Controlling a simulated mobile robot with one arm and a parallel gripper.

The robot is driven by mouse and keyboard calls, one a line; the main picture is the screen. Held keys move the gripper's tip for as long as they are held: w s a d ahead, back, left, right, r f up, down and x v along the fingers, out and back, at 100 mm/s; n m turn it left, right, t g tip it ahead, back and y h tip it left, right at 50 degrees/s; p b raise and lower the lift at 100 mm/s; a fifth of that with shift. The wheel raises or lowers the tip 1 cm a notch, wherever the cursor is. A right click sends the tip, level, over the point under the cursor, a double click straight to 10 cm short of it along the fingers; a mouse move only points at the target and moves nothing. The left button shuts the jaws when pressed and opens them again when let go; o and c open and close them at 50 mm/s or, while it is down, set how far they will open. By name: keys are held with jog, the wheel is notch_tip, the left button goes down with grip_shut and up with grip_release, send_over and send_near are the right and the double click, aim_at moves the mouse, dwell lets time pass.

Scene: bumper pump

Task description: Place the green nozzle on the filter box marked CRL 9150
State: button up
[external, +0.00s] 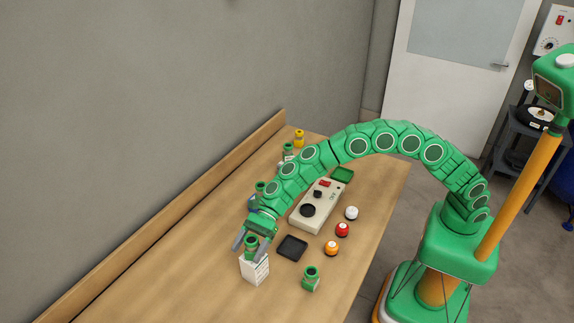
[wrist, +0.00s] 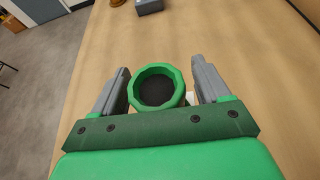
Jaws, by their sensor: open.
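A green nozzle (external: 251,242) with a dark round opening is at the top of a white box (external: 254,269) with printed lines on its side, too small to read. It looks to rest on the box, though the contact is partly hidden. My gripper (external: 249,250) is open around the nozzle, one finger on each side. In the wrist view the nozzle (wrist: 157,74) is a green ring between my gripper's fingers (wrist: 160,68), with a gap visible on both sides. A sliver of white shows beneath it. Another green nozzle-like piece (external: 311,279) stands on the table to the right.
The wooden table (external: 190,270) is clear at front left. A black tray (external: 292,247), a beige control box (external: 317,206), and white, red and orange balls (external: 342,230) lie to the right. More green pieces (external: 260,187) and a yellow one (external: 299,138) stand farther back, near the wall.

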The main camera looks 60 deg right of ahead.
jog(key=shift+r, duration=0.1)
jog(key=shift+d+r, duration=0.15)
jog(key=shift+d, duration=0.05)
jog(key=v, duration=1.1)
jog(key=shift+d, duration=0.3)
jog(key=shift+r, duration=0.15)
